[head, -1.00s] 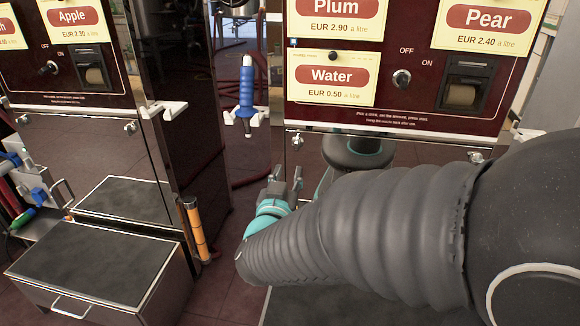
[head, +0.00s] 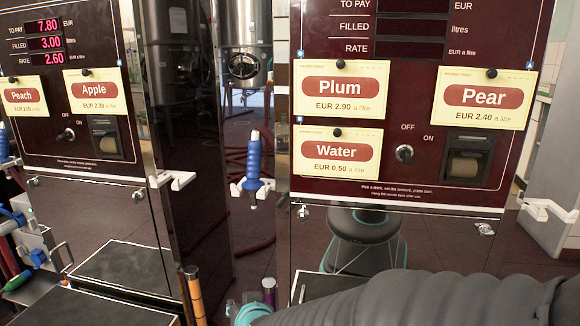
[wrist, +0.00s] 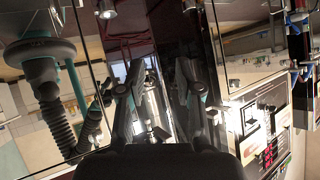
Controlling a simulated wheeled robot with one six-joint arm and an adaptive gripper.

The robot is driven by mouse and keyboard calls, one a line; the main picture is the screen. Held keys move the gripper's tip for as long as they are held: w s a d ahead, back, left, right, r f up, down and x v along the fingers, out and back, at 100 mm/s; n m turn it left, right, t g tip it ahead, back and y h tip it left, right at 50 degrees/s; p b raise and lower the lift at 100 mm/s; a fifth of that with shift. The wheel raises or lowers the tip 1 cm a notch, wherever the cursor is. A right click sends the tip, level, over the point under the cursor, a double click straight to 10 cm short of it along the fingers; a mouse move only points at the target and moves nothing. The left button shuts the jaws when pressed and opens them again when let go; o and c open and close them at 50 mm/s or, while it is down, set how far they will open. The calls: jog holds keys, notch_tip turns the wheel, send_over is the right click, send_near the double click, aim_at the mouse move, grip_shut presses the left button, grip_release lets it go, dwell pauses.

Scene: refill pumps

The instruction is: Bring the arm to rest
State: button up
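My arm (head: 430,305) stretches in along the bottom right of the head view, grey and ribbed, with a teal joint (head: 250,314) at the bottom edge. My gripper is mostly cut off there. In the wrist view my gripper (wrist: 160,85) has its two dark fingers spread apart, with nothing seen held between them. Shiny panels and reflections lie beyond the fingers.
A blue nozzle (head: 254,160) hangs upright in a white holder between the two pump cabinets. The right pump (head: 420,165) carries Plum, Pear and Water cards. The left pump (head: 60,125) shows red digits. Dark-topped boxes (head: 125,268) stand low at left.

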jog(key=s+d+n+g, duration=0.1)
jog(key=s+d+g, duration=0.1)
jog(key=s+g, duration=0.3)
jog(key=s+d+r+m+h, duration=0.1)
jog(key=s+d, duration=0.3)
jog(key=d, duration=0.4)
jog(key=s+d+r+m+h, duration=0.1)
jog(key=s+d+r+h, duration=0.1)
jog(key=d, duration=0.6)
jog(key=s+d+r+m+h, duration=0.1)
jog(key=s+d+r, duration=0.3)
jog(key=s+d, duration=0.2)
jog(key=shift+s+d, duration=0.35)
jog(key=shift+d, duration=0.6)
